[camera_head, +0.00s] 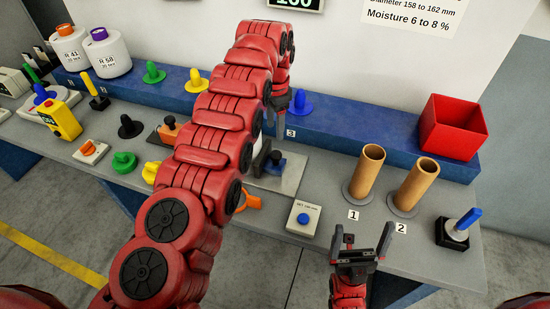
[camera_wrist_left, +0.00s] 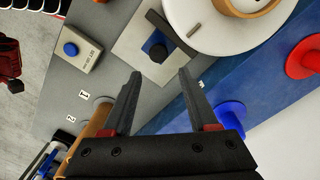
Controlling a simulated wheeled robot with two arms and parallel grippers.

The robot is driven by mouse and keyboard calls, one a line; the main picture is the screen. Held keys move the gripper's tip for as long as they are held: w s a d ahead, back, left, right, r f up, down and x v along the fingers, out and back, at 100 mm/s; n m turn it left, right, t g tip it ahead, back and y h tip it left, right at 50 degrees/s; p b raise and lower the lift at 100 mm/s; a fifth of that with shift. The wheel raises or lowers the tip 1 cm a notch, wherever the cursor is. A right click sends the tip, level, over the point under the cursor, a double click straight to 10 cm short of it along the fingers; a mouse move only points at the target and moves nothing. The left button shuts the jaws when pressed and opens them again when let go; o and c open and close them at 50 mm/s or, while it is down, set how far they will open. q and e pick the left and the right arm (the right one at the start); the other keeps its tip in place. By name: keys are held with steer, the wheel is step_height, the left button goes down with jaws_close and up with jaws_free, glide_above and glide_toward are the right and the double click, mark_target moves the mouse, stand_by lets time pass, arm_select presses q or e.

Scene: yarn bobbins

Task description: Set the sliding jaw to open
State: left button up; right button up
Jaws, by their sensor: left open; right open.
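A dark blue sliding jaw (camera_head: 275,162) stands on a bare metal plate (camera_head: 286,183), partly hidden behind my left arm. In the left wrist view the jaw (camera_wrist_left: 155,46) sits on the plate (camera_wrist_left: 133,42), close to a white bobbin (camera_wrist_left: 187,22); I cannot tell whether they touch. My left gripper (camera_head: 276,122) hangs above and behind the plate. Its two fingers (camera_wrist_left: 160,82) are open and empty, with the jaw beyond them. My right gripper (camera_head: 362,236) is open and empty at the front edge of the bench, away from the jaw.
A white box with a blue button (camera_head: 303,219) stands in front of the plate. Two brown tubes (camera_head: 367,169) (camera_head: 416,183) stand upright to the right. A red bin (camera_head: 453,128) and a blue peg (camera_head: 301,103) are on the blue ledge.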

arm_select(q)
steer(key=shift+s+d+f, duration=0.15)
steer(key=shift+f, duration=0.25)
steer(key=shift+s+d+f, duration=0.1)
steer(key=shift+d+f, duration=0.05)
steer(key=shift+f, duration=0.25)
steer(key=p, duration=0.2)
glide_above(276, 154)
step_height(276, 154, down, 5)
steer(key=shift+a+r, duration=0.1)
steer(key=shift+r, duration=0.05)
step_height(276, 154, down, 3)
steer(key=shift+f+b, duration=0.2)
steer(key=shift+b, duration=0.45)
steer(key=shift+w+f, duration=0.1)
steer(key=shift+f, duration=0.4)
steer(key=shift+c, duration=0.2)
jaws_close()
steer(key=shift+d+r, duration=0.1)
steer(key=shift+d, duration=0.1)
